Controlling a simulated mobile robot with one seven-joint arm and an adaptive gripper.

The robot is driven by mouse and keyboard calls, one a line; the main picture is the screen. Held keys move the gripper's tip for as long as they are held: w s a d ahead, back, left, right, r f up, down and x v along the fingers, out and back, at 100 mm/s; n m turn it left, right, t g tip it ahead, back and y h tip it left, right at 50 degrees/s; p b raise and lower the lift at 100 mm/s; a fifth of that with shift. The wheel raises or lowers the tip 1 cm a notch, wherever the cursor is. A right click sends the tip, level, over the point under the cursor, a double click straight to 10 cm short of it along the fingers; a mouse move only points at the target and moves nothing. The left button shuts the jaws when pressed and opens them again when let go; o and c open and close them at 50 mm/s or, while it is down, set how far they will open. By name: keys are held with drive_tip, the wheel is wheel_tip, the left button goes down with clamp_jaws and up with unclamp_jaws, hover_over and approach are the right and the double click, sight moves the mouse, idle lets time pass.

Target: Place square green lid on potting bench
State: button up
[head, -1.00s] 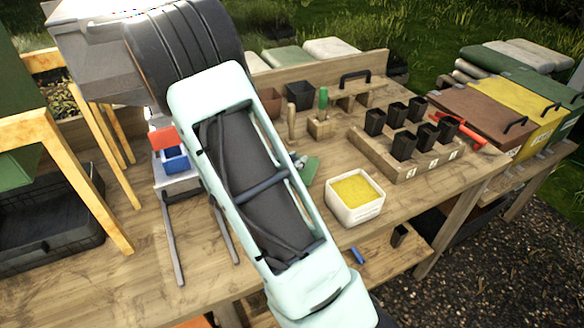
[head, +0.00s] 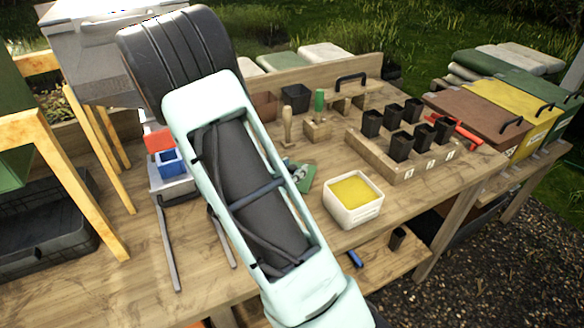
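A small flat green piece (head: 307,178) lies on the potting bench (head: 200,281), partly hidden behind my arm; I cannot tell whether it is the square green lid. Green covers also show on the bins at the far right (head: 534,84), and a dark green box edge stands at the left. My pale green arm crosses the middle of the view and covers part of the bench.
A white tub of yellow material (head: 354,198) stands near the bench's front right. A wooden rack (head: 398,172) holds several black pots. Blue and red bins (head: 171,162) and thin grey bars (head: 168,250) are left of my arm. Bare wood shows at the front left.

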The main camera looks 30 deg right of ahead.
drive_tip(key=v, duration=1.2)
drive_tip(key=shift+s+r, duration=0.1)
drive_tip(key=shift+r, duration=0.05)
drive_tip(key=shift+d, duration=0.1)
